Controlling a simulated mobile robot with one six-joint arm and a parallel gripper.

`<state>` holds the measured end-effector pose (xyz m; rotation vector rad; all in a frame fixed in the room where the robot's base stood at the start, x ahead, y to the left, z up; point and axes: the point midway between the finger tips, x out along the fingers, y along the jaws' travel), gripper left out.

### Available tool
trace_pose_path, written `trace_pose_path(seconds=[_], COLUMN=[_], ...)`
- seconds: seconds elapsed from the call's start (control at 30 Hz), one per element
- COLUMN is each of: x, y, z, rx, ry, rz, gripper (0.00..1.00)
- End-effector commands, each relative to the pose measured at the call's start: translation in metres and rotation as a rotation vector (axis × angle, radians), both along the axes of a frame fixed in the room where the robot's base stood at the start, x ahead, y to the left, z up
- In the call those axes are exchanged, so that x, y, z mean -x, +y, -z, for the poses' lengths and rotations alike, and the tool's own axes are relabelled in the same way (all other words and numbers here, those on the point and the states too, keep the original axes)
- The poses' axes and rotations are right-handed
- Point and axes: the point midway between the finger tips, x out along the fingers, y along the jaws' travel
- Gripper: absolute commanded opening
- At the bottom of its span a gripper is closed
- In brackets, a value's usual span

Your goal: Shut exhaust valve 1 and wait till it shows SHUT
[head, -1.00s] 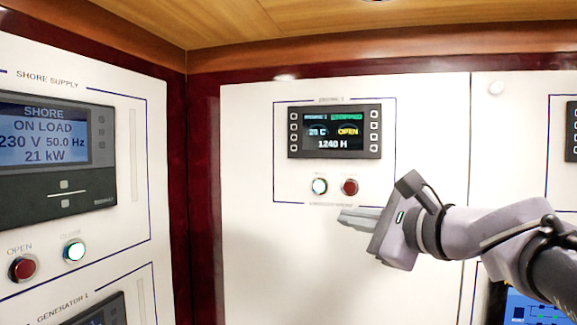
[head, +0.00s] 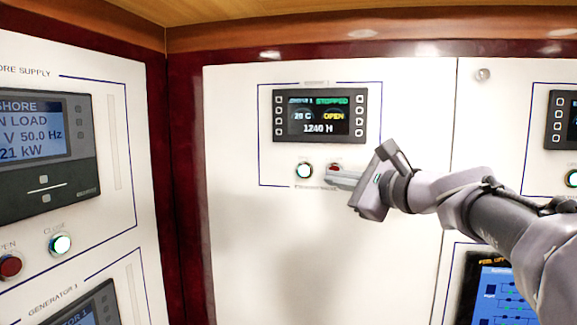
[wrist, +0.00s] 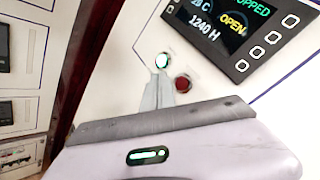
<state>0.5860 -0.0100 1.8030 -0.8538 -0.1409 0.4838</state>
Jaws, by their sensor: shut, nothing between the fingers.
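The engine 1 display (head: 319,115) reads STOPPED, 1240 H and a yellow OPEN; part of it also shows in the wrist view (wrist: 232,25). Below it are a lit white button with a green ring (head: 304,171) and a dark red button (head: 336,167). The label under them is too blurred to read surely. My gripper (head: 328,178) is shut and empty, its fingertips pointing at the panel just below and between the buttons. In the wrist view the fingertips (wrist: 160,77) lie just below the lit button (wrist: 162,61), left of the red one (wrist: 183,83). Contact cannot be told.
The shore supply panel (head: 45,150) on the left reads ON LOAD and has its own red open button (head: 10,266) and lit close button (head: 60,244). Another display (head: 565,120) stands at the right, with a blue screen (head: 500,290) below. The white panel under the buttons is bare.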

Motion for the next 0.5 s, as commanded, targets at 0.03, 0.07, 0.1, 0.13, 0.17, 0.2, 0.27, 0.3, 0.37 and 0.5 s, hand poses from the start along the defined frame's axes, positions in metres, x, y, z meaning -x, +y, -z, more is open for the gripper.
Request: trace_pose_path(seconds=[0.03,0.07,0.1,0.13,0.17,0.2,0.27,0.3,0.37,0.5], x=[-0.007,-0.010,-0.015,-0.018,-0.020,-0.023,-0.027,-0.028,-0.030,-0.030], y=[-0.002,-0.003,-0.005,-0.006,-0.006,-0.007,-0.008,-0.009,-0.009,-0.010], z=[-0.002,-0.002,-0.002,-0.001,-0.001,-0.001,0.000,0.000,0.000,0.000], rx=[-0.002,-0.001,-0.001,-0.001,-0.001,-0.001,0.000,0.000,0.000,0.000], ry=[0.003,0.002,0.002,0.002,0.001,0.001,0.001,0.000,0.000,0.000], rz=[0.000,-0.001,-0.001,-0.001,-0.001,-0.001,-0.001,0.000,0.000,0.000], gripper=[0.00,0.00,0.00,0.00,0.00,0.00,0.00,0.00,0.00,0.00])
